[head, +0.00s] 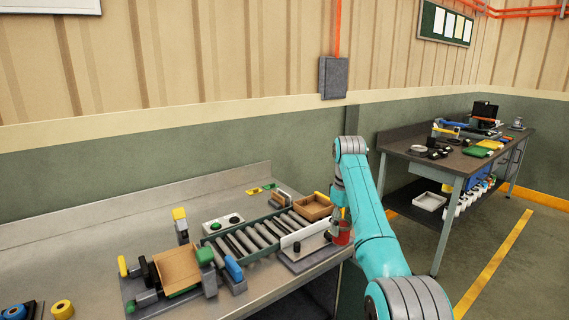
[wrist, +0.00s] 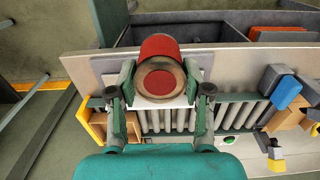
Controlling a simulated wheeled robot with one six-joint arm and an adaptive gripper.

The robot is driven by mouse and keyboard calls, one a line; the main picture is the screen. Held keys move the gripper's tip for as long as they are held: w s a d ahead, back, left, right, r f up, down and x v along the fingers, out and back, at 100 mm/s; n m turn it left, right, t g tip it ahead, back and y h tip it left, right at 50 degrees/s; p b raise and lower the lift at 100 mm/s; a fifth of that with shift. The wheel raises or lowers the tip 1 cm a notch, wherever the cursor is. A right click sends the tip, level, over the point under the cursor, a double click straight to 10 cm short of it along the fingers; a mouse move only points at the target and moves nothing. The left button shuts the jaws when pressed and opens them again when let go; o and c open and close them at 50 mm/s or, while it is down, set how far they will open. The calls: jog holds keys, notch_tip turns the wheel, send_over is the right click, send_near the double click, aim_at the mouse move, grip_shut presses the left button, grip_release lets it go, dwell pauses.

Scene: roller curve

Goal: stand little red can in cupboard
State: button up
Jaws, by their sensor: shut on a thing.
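The little red can (head: 342,236) is at the right end of the near bench in the head view, partly hidden by my teal arm. In the wrist view the can (wrist: 159,48) shows a red side and a round end with a pale rim. My gripper (wrist: 161,82) is shut on it, one finger on each side. I cannot tell if the can touches the surface below it. Dark grey open compartments (wrist: 216,31), perhaps the cupboard, lie beyond the bench edge in the wrist view. In the head view, only a dark area shows under the bench.
A roller conveyor (head: 245,240) runs along the bench, with a wooden tray (head: 313,207) at its far end and a fixture plate (head: 300,257) in front. A brown box (head: 177,267) stands to the left. A second, cluttered bench (head: 452,153) stands right, across open floor.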

jog(key=s+f+m, duration=0.1)
jog(key=s+f, duration=0.2)
jog(key=f, duration=0.6)
jog(key=s+d+f+m, duration=0.1)
jog(key=s+f, duration=0.3)
jog(key=f, duration=0.4)
jog(key=s+f+m, duration=0.1)
jog(key=s+f, duration=0.2)
jog(key=f, duration=0.6)
jog(key=s+d+f+m, duration=0.1)
jog(key=s+f+m, duration=0.3)
jog(key=s+f, duration=1.3)
jog(key=shift+s+f, duration=0.15)
jog(key=shift+s, duration=2.1)
